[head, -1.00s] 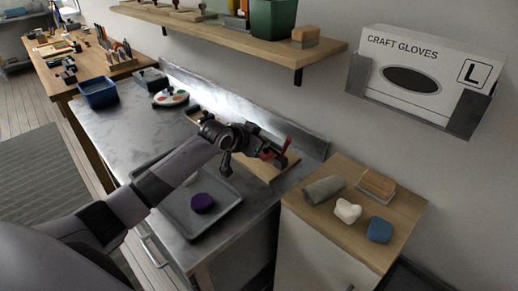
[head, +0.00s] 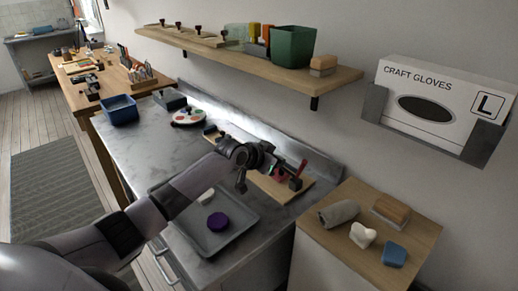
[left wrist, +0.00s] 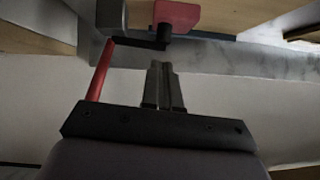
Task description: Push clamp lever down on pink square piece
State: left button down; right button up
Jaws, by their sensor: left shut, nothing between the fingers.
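The clamp's red lever (head: 301,168) stands up on the board (head: 296,194) at the counter's right end. In the left wrist view the red lever (left wrist: 100,72) is at left, joined to a dark arm with a black pad (left wrist: 163,33). The pad is at the pink square piece (left wrist: 180,14); whether it presses on it I cannot tell. My left gripper (head: 268,162) is at the clamp, partly hiding it. In the left wrist view its fingertips (left wrist: 164,67) are together and empty, to the right of the lever and apart from it.
A grey tray (head: 247,226) holds a purple disc (head: 218,221) and a small white item below my left arm. A wooden-topped cabinet (head: 318,238) with several small items stands right. A shelf (head: 250,58) and glove box (head: 440,95) are on the wall.

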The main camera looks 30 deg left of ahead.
pick_arm(q)
jog(key=r+p+v, duration=0.1)
jog(key=v, duration=1)
jog(key=shift+r+p, duration=0.35)
pick_arm(e)
jog(key=r, duration=0.2)
jog(key=shift+s+a+r, duration=0.2)
jog(key=shift+s+r, duration=0.1)
pick_arm(q)
jog(key=s+d+f+g, duration=0.3)
jog(key=s+d+f, duration=0.5)
jog(key=s+f, duration=0.45)
jog(key=s+f+n+g+y, duration=0.2)
jog(key=s+g+y, duration=0.15)
jog(key=s, duration=1.85)
jog(key=w+d+f+t+h, duration=0.2)
jog(key=w+f+t, duration=0.4)
jog(key=f, duration=0.3)
jog(key=shift+d+h, duration=0.15)
jog(key=shift+h, duration=0.2)
